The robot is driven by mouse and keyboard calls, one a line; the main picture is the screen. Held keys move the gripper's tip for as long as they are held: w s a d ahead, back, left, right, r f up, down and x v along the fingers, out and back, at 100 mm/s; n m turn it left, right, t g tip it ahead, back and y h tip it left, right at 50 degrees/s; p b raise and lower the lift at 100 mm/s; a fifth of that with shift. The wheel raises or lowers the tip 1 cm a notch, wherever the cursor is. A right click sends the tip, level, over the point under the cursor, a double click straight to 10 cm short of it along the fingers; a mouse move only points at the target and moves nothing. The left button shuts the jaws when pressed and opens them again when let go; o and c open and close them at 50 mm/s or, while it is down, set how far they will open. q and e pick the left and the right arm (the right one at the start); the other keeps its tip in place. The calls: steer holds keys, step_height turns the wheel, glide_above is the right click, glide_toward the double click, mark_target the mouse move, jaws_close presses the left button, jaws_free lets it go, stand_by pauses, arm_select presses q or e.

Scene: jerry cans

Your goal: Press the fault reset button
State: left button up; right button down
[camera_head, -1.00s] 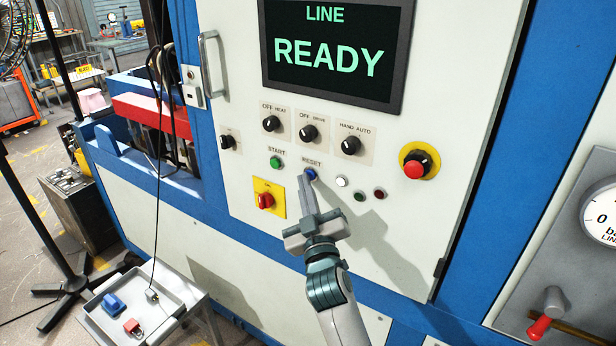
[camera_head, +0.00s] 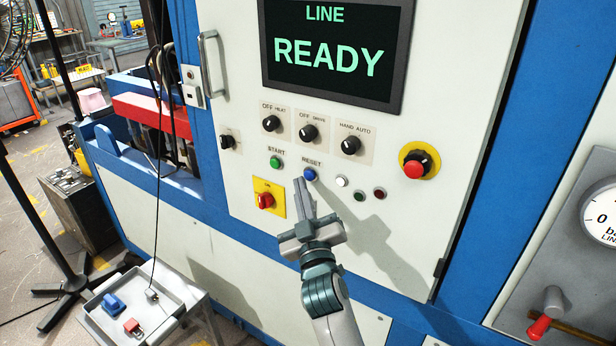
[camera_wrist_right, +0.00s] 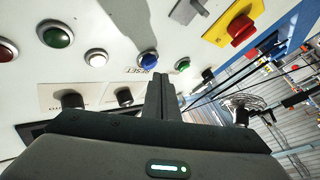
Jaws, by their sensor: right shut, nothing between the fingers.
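The blue button labelled RESET (camera_head: 310,174) is on the white control panel (camera_head: 240,60), right of the green START button (camera_head: 276,162). The screen (camera_head: 335,55) above reads LINE READY. My right gripper (camera_head: 300,183) is shut and empty, its fingertips just left of and below the blue button in the head view. My left gripper is not in view.
A red emergency button (camera_head: 414,169) on a yellow ring is to the right. A red rotary switch (camera_head: 265,200) on a yellow plate is below left of the blue button. White, dark green and dark red buttons sit to its right. A tray (camera_head: 175,292) stands lower left.

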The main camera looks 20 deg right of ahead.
steer(key=shift+s+a+f, duration=0.1)
steer(key=shift+s+a, duration=0.7)
steer(key=shift+a, duration=0.25)
steer(key=shift+s+a+f, duration=0.1)
steer(key=shift+s+a, duration=0.7)
steer(key=shift+a, duration=0.35)
